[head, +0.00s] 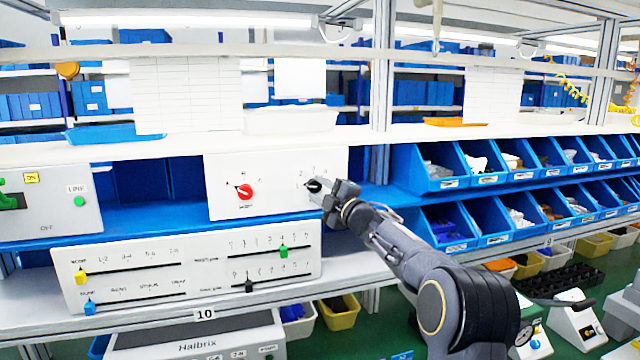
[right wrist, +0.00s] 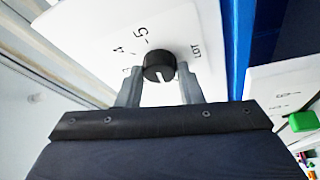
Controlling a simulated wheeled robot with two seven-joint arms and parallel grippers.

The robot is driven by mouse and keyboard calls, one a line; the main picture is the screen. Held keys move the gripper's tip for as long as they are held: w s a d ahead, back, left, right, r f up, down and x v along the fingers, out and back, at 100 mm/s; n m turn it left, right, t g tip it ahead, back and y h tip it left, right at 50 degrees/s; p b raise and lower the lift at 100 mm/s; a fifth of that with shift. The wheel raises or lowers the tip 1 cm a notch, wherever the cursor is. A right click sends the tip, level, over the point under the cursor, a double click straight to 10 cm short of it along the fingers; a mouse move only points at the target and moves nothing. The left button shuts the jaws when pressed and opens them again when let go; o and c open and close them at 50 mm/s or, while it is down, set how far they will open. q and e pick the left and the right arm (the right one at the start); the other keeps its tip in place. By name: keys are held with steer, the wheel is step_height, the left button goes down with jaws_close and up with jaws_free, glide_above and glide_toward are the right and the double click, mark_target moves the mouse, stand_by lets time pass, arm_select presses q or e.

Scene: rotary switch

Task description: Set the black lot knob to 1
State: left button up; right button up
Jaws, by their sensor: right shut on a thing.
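The black lot knob (head: 314,186) is on the right part of the upper white panel (head: 222,180). In the right wrist view the knob (right wrist: 158,65) shows a white pointer line, which runs toward the lower edge of the picture, with the word LOT to its right and numerals such as 4 and 5 to its upper left. My right gripper (head: 323,190) reaches the knob from the right. In the right wrist view its two fingers (right wrist: 160,84) stand on either side of the knob, shut on it. In the head view the gripper hides part of the dial. My left gripper is not in view.
A red knob (head: 245,191) is on the same panel, to the left. Below is a white slider panel (head: 190,270) with yellow, blue, green and black sliders. A panel with a green button (head: 79,201) stands at the far left. Blue bins (head: 435,165) fill the shelves at the right.

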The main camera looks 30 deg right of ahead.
steer(key=shift+r+n+p, duration=0.15)
steer(key=shift+n+p, duration=0.15)
steer(key=shift+n, duration=0.4)
steer(key=shift+n+g, duration=0.3)
steer(key=o, duration=1)
steer(key=shift+s+f, duration=0.2)
steer(key=shift+s, duration=0.15)
steer(key=s+b, duration=0.1)
steer(key=s, duration=0.1)
steer(key=s+b, duration=0.1)
steer(key=s, duration=0.1)
steer(key=s+d+b, duration=0.1)
steer(key=s, duration=0.2)
steer(key=shift+f, duration=0.35)
